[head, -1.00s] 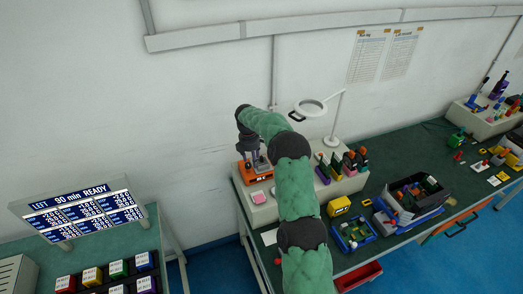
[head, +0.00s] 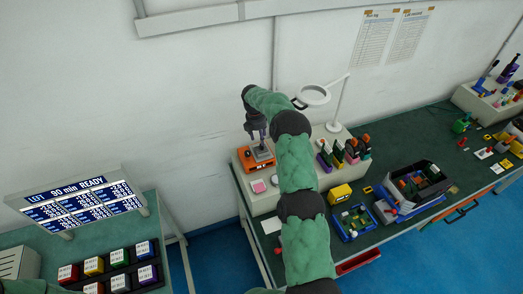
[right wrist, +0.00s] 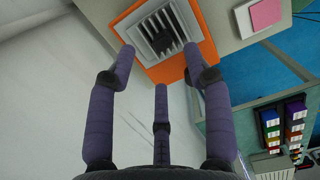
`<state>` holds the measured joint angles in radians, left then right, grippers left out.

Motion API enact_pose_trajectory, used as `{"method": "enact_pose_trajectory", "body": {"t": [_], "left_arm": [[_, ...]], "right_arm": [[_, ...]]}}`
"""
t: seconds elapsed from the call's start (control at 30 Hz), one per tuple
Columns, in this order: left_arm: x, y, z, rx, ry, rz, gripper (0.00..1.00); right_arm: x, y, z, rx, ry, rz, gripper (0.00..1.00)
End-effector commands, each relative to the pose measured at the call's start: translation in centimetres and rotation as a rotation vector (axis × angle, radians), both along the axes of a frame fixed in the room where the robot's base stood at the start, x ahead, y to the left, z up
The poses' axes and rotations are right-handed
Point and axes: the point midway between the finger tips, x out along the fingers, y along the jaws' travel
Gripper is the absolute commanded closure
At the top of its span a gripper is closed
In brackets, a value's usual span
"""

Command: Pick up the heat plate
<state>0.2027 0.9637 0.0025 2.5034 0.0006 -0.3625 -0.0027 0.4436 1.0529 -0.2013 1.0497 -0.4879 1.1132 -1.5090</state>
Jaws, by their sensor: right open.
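The heat plate appears to be the orange box with a grey finned top (head: 250,165), sitting on the left end of a pale raised shelf on the far bench. In the right wrist view its orange body (right wrist: 205,48) and light grey slatted top, with a dark square in the middle, lie just beyond the fingers. My right gripper (head: 257,135) is above it, pointing down, open, with nothing between its purple fingers. In the right wrist view the fingertips (right wrist: 160,62) are spread near the plate's near edge; contact cannot be told. My left gripper is out of view.
A magnifier lamp (head: 314,96) stands behind my right arm. Several coloured tools stand right of it. A display board (head: 80,205) and coloured blocks are on the left bench. The wall is close behind.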

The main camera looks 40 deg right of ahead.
Motion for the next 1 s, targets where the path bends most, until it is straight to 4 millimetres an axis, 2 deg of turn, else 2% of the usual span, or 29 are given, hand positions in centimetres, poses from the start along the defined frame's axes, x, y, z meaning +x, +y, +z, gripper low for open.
{"method": "enact_pose_trajectory", "body": {"t": [0.3,0.43,0.63,0.67,0.83,1.0], "left_arm": [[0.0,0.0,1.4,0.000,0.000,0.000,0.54],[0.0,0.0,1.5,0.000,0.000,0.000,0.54],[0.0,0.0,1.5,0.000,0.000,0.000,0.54],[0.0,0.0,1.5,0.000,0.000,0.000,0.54],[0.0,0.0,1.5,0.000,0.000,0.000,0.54],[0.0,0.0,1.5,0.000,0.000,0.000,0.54]], "right_arm": [[-0.6,-0.5,-4.0,0.001,0.002,0.000,0.49],[-0.6,-0.6,-4.8,0.000,0.001,0.001,0.49],[-0.6,-0.5,-4.9,0.000,0.001,0.001,0.49],[-0.6,-0.5,-4.9,0.000,0.001,0.001,0.52],[-0.6,-0.5,-4.9,0.000,0.001,0.001,1.00],[-0.6,-0.6,-4.8,0.000,0.001,0.001,1.00]]}}
